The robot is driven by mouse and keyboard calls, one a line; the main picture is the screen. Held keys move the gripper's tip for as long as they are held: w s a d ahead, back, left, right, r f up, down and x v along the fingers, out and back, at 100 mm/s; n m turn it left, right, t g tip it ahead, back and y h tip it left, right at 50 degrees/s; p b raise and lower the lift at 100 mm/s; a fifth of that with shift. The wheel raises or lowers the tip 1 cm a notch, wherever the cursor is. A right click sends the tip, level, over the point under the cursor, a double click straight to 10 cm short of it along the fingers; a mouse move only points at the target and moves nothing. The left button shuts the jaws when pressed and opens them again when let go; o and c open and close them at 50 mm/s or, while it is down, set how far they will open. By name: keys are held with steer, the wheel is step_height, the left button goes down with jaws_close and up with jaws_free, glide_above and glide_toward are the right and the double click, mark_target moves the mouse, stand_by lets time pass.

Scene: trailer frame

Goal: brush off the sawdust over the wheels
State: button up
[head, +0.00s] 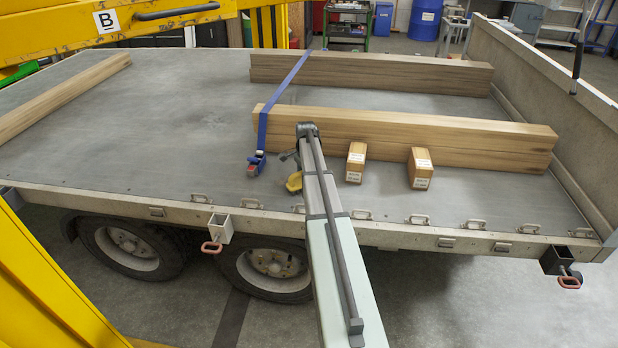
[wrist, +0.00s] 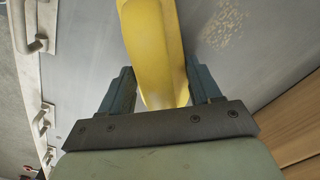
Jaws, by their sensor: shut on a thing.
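My gripper (wrist: 160,88) has its two blue-grey fingers on either side of a yellow tool handle (wrist: 155,45) and is shut on it. The far end of the tool runs out of the wrist view, so bristles do not show there. In the head view the yellow tool (head: 294,182) is low over the trailer deck (head: 190,130), near its front edge; my arm partly hides it. A pale speckled patch of sawdust (wrist: 222,28) lies on the deck beside the handle in the wrist view. Two wheels (head: 128,245) (head: 272,268) show below the deck edge.
A blue strap (head: 283,90) with a buckle (head: 256,163) crosses the deck left of my gripper. A long beam (head: 440,137) and two small wooden blocks (head: 356,162) (head: 421,168) lie to the right. Metal lashing rings (head: 252,203) line the front edge. The left deck is mostly clear.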

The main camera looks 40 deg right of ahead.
steer(key=shift+w+a, duration=4.6)
steer(key=shift+w, duration=0.1)
steer(key=shift+w+d, duration=0.85)
steer(key=shift+s+d, duration=0.25)
steer(key=shift+d, duration=0.3)
steer(key=shift+s+d, duration=5)
steer(key=shift+s, duration=0.05)
steer(key=shift+w+a, duration=5.4)
steer(key=shift+w, duration=0.05)
step_height(320, 180, up, 8)
steer(key=shift+r, duration=0.15)
steer(key=shift+s, duration=0.15)
